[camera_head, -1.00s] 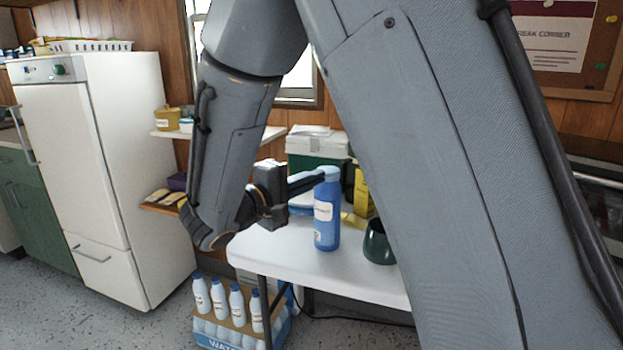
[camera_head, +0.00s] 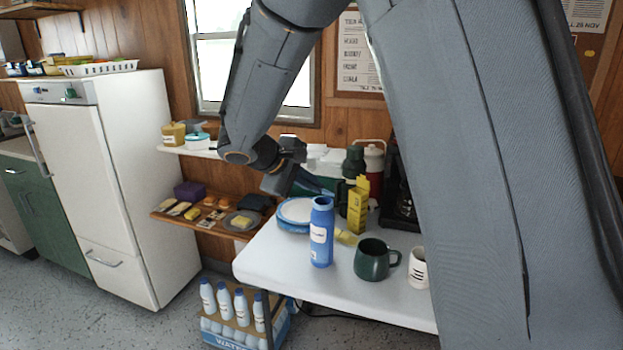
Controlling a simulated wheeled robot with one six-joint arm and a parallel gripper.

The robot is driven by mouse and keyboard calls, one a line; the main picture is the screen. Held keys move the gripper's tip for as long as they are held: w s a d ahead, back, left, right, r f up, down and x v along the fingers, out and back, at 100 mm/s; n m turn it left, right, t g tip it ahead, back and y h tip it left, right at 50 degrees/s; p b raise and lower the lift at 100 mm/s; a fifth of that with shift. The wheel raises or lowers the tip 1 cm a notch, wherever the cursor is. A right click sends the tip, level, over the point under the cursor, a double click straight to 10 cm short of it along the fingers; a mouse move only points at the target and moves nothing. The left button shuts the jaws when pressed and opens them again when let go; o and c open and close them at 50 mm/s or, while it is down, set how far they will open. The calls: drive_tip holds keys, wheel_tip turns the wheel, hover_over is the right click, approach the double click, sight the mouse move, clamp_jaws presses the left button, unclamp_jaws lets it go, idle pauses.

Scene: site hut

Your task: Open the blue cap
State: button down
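A blue bottle (camera_head: 321,240) with a white label stands upright near the front of the white table (camera_head: 285,265). Its narrower top (camera_head: 322,202) is blue; at this size I cannot tell whether that is the cap or the bare neck.
A dark green mug (camera_head: 372,261) and a white mug (camera_head: 418,268) stand right of the bottle. A blue-rimmed round container (camera_head: 295,211) and a yellow carton (camera_head: 357,208) are behind. A crate of bottles (camera_head: 240,325) is on the floor. My arm hides the right side.

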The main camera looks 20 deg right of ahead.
drive_tip(key=w+d+r+g+y+p, duration=0.1)
drive_tip(key=p, duration=0.3)
drive_tip(key=d+r+g+y+p, duration=0.1)
drive_tip(key=y+p, duration=0.1)
drive_tip(key=p, duration=0.2)
drive_tip(key=shift+w+d+r+g+p, duration=0.1)
drive_tip(key=shift+w+r+g+p, duration=0.2)
drive_tip(key=shift+w, duration=0.05)
drive_tip(key=y+p, duration=0.1)
drive_tip(key=w+d+g+p, duration=0.1)
drive_tip(key=p, duration=0.1)
drive_tip(key=shift+r+n+y, duration=0.25)
drive_tip(key=shift+n+y, duration=0.05)
drive_tip(key=shift+y, duration=0.1)
drive_tip(key=shift+w+d+g+y+p, duration=0.5)
drive_tip(key=shift+d+g+y+p, duration=0.1)
drive_tip(key=shift+g+p, duration=0.15)
drive_tip(key=w+d+f+n+g+y+b, duration=0.1)
drive_tip(key=w+d+g+y+b, duration=0.3)
drive_tip(key=b, duration=0.4)
drive_tip(key=shift+f+g+y+b, duration=0.4)
drive_tip(key=shift+g+y, duration=0.25)
drive_tip(key=shift+y, duration=0.15)
drive_tip(key=shift+r, duration=0.1)
